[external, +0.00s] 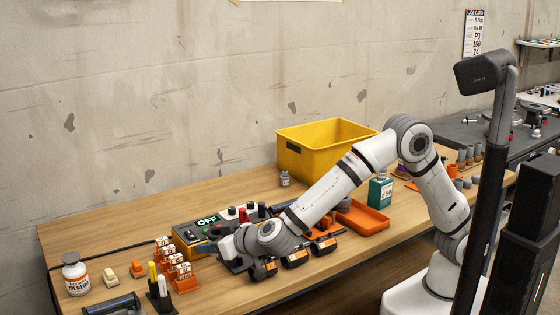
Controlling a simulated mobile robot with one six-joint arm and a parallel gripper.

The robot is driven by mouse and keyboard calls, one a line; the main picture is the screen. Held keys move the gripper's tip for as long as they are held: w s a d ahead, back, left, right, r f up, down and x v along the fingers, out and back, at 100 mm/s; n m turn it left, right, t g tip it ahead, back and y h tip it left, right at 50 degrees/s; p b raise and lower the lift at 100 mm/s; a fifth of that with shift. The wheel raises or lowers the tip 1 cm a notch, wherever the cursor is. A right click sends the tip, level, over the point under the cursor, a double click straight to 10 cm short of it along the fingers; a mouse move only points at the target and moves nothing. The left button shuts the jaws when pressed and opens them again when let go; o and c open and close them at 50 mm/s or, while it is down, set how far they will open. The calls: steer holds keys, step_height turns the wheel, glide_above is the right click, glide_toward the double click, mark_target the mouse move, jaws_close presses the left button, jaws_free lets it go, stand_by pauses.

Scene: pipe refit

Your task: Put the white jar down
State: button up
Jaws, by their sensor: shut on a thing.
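My gripper (230,252) is low over the front middle of the wooden table, at the left end of my arm. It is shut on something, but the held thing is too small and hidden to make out. A white jar (76,279) with a grey lid and an orange-and-white label stands upright at the table's left front corner, well apart from my gripper. A small greyish jar (284,180) stands farther back, beside the yellow bin; its label is too small to read.
An orange rack (184,281) and a device with an OFF display (207,221) crowd the gripper's left and back. Black-and-orange blocks (295,259) lie to its right. An orange tray (363,221), green bottle (380,192) and yellow bin (312,160) stand beyond. The back left is clear.

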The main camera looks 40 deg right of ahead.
steer(key=w+d+r+n+y, duration=0.2)
steer(key=w+d+r, duration=0.4)
steer(key=d, duration=0.5)
steer(key=d+f+n+g+y, duration=0.1)
steer(key=d+f+g, duration=0.1)
steer(key=d, duration=1.1)
steer(key=w+d+m+t+h+p, duration=0.2)
steer(key=w+d+m+h+p, duration=0.15)
steer(key=w+d, duration=0.4)
steer(key=w+d+m+t+h+p, duration=0.1)
steer(key=w+d+m+h+p, duration=0.3)
steer(key=d, duration=0.7)
steer(key=w+d+f+m+h+p, duration=0.1)
steer(key=w+d+m+h+p, duration=0.1)
steer(key=d, duration=0.7)
steer(key=w+d+f+m+h+p, duration=0.1)
steer(key=d+h+p, duration=0.2)
steer(key=d, duration=0.6)
steer(key=shift+w+m, duration=0.35)
steer(key=shift+w, duration=0.05)
steer(key=shift+a, duration=0.1)
